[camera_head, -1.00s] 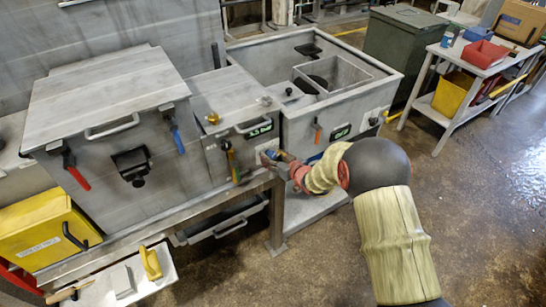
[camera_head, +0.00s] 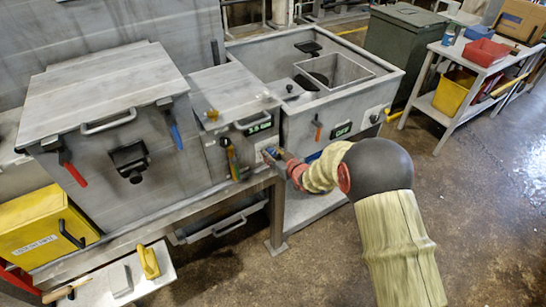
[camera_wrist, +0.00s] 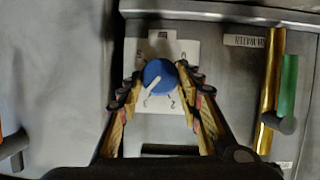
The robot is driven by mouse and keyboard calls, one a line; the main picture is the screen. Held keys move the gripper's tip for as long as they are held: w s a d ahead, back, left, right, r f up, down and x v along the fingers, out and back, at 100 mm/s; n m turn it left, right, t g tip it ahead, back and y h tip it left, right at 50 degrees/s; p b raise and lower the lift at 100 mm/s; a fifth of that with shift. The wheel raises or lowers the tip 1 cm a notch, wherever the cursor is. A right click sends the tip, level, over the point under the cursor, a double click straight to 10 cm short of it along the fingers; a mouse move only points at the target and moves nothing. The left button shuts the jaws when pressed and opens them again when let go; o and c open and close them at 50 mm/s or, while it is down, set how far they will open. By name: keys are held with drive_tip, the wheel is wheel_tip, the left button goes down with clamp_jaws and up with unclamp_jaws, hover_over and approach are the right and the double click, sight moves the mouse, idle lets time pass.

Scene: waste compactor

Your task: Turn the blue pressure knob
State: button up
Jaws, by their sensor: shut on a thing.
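The blue pressure knob (camera_wrist: 160,75) sits on a white dial plate (camera_wrist: 145,48) with number marks on the grey machine front, seen in the wrist view. A white pointer line on it points to the lower left. My gripper (camera_wrist: 160,82) has a finger on each side of the knob and is shut on it. The knob is small and mostly hidden there.
In the head view, a red-handled lever (camera_head: 75,174), a blue-handled lever (camera_head: 176,135) and a yellow lever (camera_head: 232,163) hang left of my gripper. Open floor lies to the right.

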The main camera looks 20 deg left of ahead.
drive_tip(key=n+b, duration=0.1)
drive_tip(key=b, duration=0.1)
drive_tip(key=n+t+h+b, duration=0.1)
drive_tip(key=b, duration=0.2)
drive_tip(key=shift+s+a+f, duration=0.1)
drive_tip(key=shift+s+f, duration=0.05)
drive_tip(key=shift+f, duration=0.05)
drive_tip(key=shift+r+n+t+b, duration=0.1)
drive_tip(key=shift+n+t+b, duration=0.2)
drive_tip(key=shift+b, duration=0.3)
drive_tip(key=o, duration=1.1)
drive_tip(key=shift+r, duration=0.1)
drive_tip(key=v, duration=1.2)
drive_tip(key=shift+a+r, duration=0.1)
